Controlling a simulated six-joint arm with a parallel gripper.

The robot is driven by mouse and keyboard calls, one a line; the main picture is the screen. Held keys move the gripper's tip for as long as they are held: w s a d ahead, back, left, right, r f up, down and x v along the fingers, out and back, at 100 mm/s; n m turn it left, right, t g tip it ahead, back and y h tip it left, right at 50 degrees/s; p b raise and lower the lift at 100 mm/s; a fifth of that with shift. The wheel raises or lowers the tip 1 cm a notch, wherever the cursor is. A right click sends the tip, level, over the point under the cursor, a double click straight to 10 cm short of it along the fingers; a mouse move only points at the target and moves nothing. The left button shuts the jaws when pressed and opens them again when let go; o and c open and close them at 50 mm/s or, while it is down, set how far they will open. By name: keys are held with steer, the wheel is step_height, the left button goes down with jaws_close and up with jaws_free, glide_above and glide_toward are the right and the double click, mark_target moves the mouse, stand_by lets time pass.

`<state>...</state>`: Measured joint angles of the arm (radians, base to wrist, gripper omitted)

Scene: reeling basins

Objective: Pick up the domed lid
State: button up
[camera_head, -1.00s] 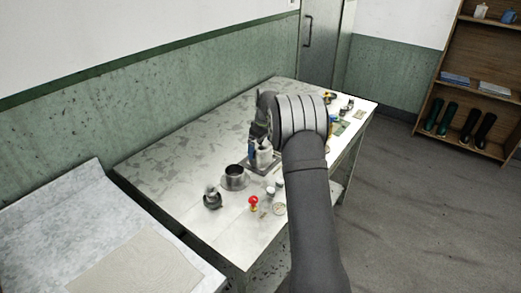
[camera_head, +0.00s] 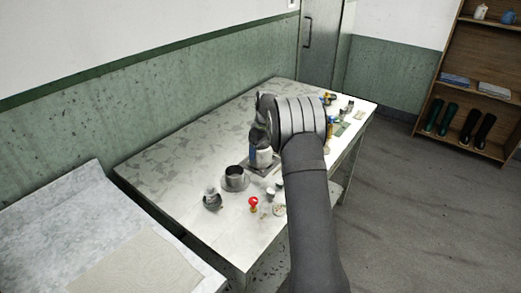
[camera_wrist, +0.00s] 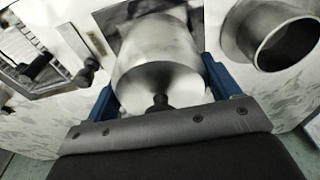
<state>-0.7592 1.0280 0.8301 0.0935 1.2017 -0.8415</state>
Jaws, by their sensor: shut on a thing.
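The domed lid (camera_wrist: 158,82) shows in the wrist view as a bright metal dome with a small dark knob facing the camera. The blue fingers of my gripper (camera_wrist: 162,70) stand on either side of it and are shut on it. A shiny metal cylinder wall (camera_wrist: 155,42) continues beyond the dome; I cannot tell whether the lid is apart from a vessel beneath. In the head view, my gripper (camera_head: 257,150) is low over a square plate (camera_head: 270,170) with a pale cylindrical piece (camera_head: 264,158) at its finger. My wrist hides most of the grasp there.
An open metal pot (camera_head: 235,172) stands close by at the left, and it shows at the wrist view's upper right (camera_wrist: 285,42). A dark-based object (camera_head: 212,200), a red-topped item (camera_head: 253,202) and small jars are nearer. The table's back left is clear.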

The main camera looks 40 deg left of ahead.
steer(key=r, duration=0.4)
steer(key=shift+w+d, duration=0.1)
steer(key=shift+d, duration=0.1)
steer(key=w+d+r, duration=0.2)
steer(key=d+r, duration=0.4)
steer(key=d, duration=0.4)
steer(key=s+a+f, duration=0.2)
steer(key=s+a, duration=0.3)
steer(key=s, duration=0.3)
steer(key=s+a+f, duration=0.2)
steer(key=s+a, duration=0.4)
steer(key=s, duration=0.2)
steer(key=shift+s+a+f, duration=0.2)
steer(key=shift+f, duration=0.05)
steer(key=shift+f, duration=0.35)
steer(key=shift+f, duration=0.75)
steer(key=shift+f, duration=0.35)
steer(key=shift+f, duration=0.65)
steer(key=shift+f, duration=0.1)
